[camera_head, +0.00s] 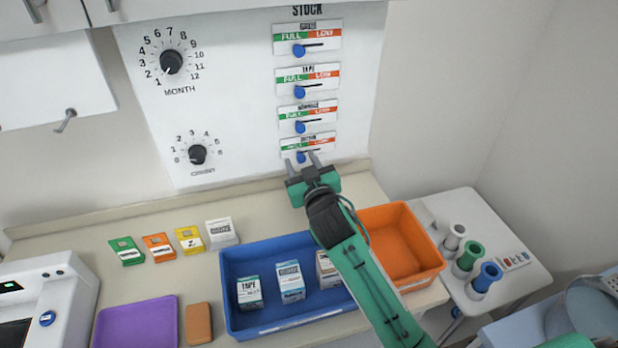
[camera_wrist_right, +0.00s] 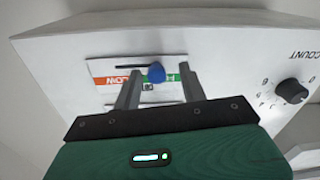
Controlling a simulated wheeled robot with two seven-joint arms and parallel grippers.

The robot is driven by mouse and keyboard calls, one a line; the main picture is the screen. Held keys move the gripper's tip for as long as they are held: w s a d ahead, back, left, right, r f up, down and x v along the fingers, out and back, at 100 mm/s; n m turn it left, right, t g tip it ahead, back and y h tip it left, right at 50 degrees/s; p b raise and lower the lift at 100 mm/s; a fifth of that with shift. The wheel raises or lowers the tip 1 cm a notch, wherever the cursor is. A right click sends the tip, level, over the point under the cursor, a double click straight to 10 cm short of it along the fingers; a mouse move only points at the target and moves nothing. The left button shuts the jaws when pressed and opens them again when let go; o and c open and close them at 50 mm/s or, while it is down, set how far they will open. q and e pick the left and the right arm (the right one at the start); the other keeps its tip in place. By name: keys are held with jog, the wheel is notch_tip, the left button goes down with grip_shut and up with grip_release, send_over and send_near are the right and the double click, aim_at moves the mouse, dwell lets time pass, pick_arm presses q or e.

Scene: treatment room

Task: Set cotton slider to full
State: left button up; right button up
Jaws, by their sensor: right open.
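The cotton slider is the bottom one on the stock panel; its small lettering is blurred. Its blue knob (camera_head: 301,157) also shows in the right wrist view (camera_wrist_right: 156,73), where the picture is turned over. The label has a green FULL side and an orange LOW side (camera_wrist_right: 118,78). The knob sits near the middle of the label, with the dark slot running from it toward the orange side. My right gripper (camera_head: 303,164) is open, pointing at the panel, with its fingers on either side of the knob. Contact cannot be told. My left gripper is not in view.
Three similar sliders stand above, the nearest with a blue knob (camera_head: 300,127). Month dial (camera_head: 171,62) and count dial (camera_head: 198,155) are to the left. Below are a blue bin (camera_head: 236,318) with boxes and an orange bin (camera_head: 425,246). The wall right of the panel is clear.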

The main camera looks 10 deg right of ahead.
jog(key=s+b, duration=0.4)
jog(key=s, duration=0.9)
jog(key=shift+s+d, duration=0.2)
jog(key=shift+d, duration=0.15)
